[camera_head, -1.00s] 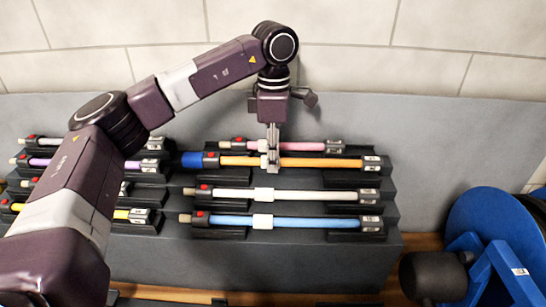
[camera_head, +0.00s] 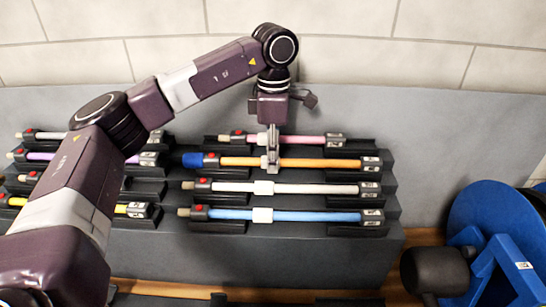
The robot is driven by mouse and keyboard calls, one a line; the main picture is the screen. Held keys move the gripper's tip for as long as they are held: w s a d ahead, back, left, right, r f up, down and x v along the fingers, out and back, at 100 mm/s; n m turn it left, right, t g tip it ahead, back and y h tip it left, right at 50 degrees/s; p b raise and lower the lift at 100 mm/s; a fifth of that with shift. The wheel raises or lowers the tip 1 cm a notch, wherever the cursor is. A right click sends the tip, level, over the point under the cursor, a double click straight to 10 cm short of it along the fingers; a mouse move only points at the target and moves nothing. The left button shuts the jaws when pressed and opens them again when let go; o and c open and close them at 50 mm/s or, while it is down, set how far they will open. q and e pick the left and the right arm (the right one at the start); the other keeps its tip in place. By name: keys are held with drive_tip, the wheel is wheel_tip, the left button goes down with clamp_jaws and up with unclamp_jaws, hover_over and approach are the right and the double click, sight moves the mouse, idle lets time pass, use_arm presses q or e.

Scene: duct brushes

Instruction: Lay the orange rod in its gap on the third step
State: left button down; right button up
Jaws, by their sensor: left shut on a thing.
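The orange rod (camera_head: 315,163) lies level along the third step up of the right-hand rack, between the pink rod (camera_head: 305,140) above and the white rod (camera_head: 300,188) below. It has a blue tip (camera_head: 192,160) at its left end and a dark labelled block at its right end. My left gripper (camera_head: 272,164) points down and is shut on the rod left of its middle. The rod is in line with the dark cradles of that step; I cannot tell whether it bears fully on them. My right gripper is out of view.
A blue rod (camera_head: 310,216) lies on the lowest step. The left rack holds a purple rod (camera_head: 42,156) and a yellow rod (camera_head: 120,208), partly hidden by my left arm. A blue reel (camera_head: 495,235) stands at the right. The wall is behind.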

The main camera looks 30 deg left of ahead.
use_arm(q)
drive_tip(key=c, duration=1.7)
unclamp_jaws()
drive_tip(key=shift+c, duration=0.2)
wheel_tip(320, 180, up, 12)
